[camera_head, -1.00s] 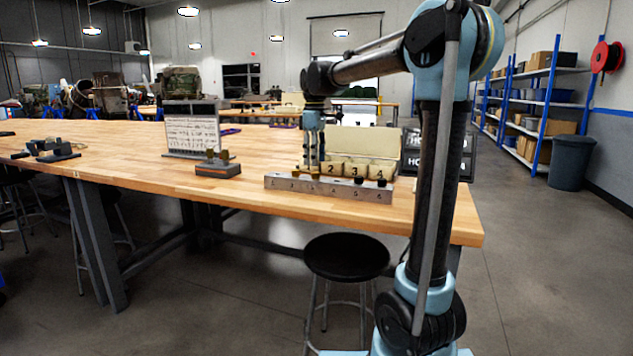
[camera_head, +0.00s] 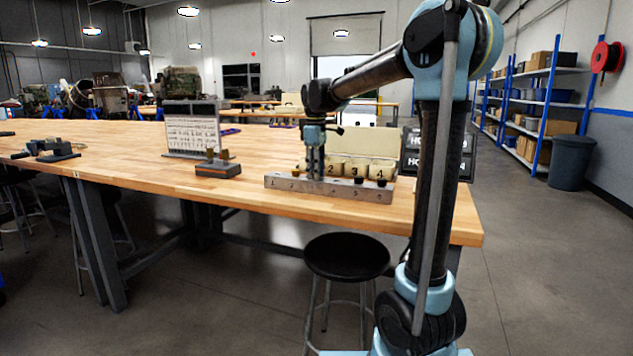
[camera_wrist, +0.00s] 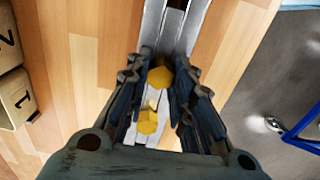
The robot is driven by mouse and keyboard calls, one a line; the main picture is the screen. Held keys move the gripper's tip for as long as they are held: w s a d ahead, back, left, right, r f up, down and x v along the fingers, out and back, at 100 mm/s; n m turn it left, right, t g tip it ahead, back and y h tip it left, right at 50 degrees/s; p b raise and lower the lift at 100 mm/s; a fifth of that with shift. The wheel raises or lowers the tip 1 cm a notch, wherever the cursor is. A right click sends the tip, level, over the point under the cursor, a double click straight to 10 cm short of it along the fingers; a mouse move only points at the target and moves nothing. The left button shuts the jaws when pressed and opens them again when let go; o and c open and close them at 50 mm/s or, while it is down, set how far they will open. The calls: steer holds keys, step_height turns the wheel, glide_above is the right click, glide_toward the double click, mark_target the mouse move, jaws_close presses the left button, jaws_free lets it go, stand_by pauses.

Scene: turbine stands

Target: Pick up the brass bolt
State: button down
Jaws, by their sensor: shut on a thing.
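My gripper (camera_head: 315,176) is low over the grey numbered rail (camera_head: 340,191) near the table's front edge. In the wrist view its fingers (camera_wrist: 168,80) are closed around a brass bolt (camera_wrist: 160,76) with a hexagonal head. A second brass piece (camera_wrist: 147,121) shows between the fingers, nearer the palm in the picture, over the rail (camera_wrist: 172,25). The bolt's shank is hidden. In the head view a brass head (camera_head: 296,173) shows on the rail left of my fingers, which hide the rail's middle.
Cream bins (camera_head: 358,166) with numbers stand right behind the rail. Dark bolts (camera_head: 358,180) sit on the rail's right part. A grey block with brass pieces (camera_head: 218,170) and a white chart board (camera_head: 192,135) stand to the left. Bare tabletop (camera_head: 120,165) lies further left.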

steer(key=shift+r, duration=0.15)
step_height(320, 180, up, 10)
stand_by(0.6)
steer(key=c, duration=2)
jaws_free()
steer(key=shift+c, duration=0.2)
jaws_close()
steer(key=shift+f, duration=0.2)
steer(key=shift+w+f, duration=0.1)
steer(key=shift+f, duration=2.2)
